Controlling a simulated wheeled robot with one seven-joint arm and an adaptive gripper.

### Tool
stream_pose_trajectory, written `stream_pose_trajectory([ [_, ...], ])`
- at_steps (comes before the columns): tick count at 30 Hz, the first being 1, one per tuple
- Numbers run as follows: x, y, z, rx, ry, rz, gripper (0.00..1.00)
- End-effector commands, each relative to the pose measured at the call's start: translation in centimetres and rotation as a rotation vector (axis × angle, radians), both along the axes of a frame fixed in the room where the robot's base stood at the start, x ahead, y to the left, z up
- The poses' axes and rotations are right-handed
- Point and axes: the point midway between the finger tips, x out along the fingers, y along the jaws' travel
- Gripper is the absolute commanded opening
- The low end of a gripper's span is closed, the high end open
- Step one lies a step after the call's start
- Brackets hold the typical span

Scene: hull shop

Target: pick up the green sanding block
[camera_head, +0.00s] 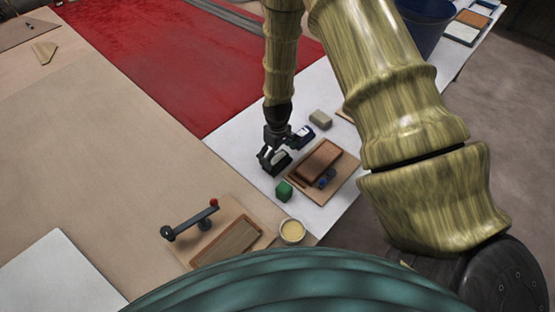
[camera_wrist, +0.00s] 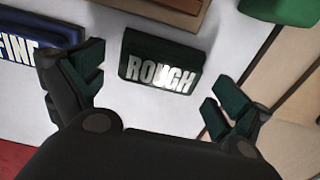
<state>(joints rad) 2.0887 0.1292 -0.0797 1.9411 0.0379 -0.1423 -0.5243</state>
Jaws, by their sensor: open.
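The green sanding block (camera_wrist: 160,67) is dark green with the white word ROUGH on its face. It lies on the white surface in the wrist view, ahead of my gripper and between the lines of its two fingers. In the head view the block (camera_head: 281,162) is partly hidden by my gripper (camera_head: 277,148). My gripper (camera_wrist: 152,92) is open and empty, with its fingers spread to either side of the block's near side. I cannot tell the height gap between fingers and block.
A blue block marked FINE (camera_wrist: 40,42) lies close by my left finger. A brighter green block (camera_head: 284,190) and a board with a brown wooden piece (camera_head: 318,160) are near.

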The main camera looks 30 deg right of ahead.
Motion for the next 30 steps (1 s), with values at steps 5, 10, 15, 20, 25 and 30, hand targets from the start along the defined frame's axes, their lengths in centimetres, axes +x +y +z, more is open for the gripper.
stream_pose_trajectory([
  [5, -0.1, 0.0, -1.4, 0.001, 0.001, 0.0, 1.0],
  [10, -0.1, 0.0, -2.0, 0.001, 0.0, 0.0, 1.0],
  [15, -0.1, 0.0, -2.0, 0.0, 0.0, 0.0, 1.0],
  [20, 0.0, 0.0, -2.0, 0.001, 0.0, 0.0, 0.82],
  [25, 0.0, 0.0, -2.0, 0.001, 0.0, 0.0, 0.54],
  [30, 0.0, 0.0, -2.0, 0.0, 0.0, 0.0, 0.5],
])
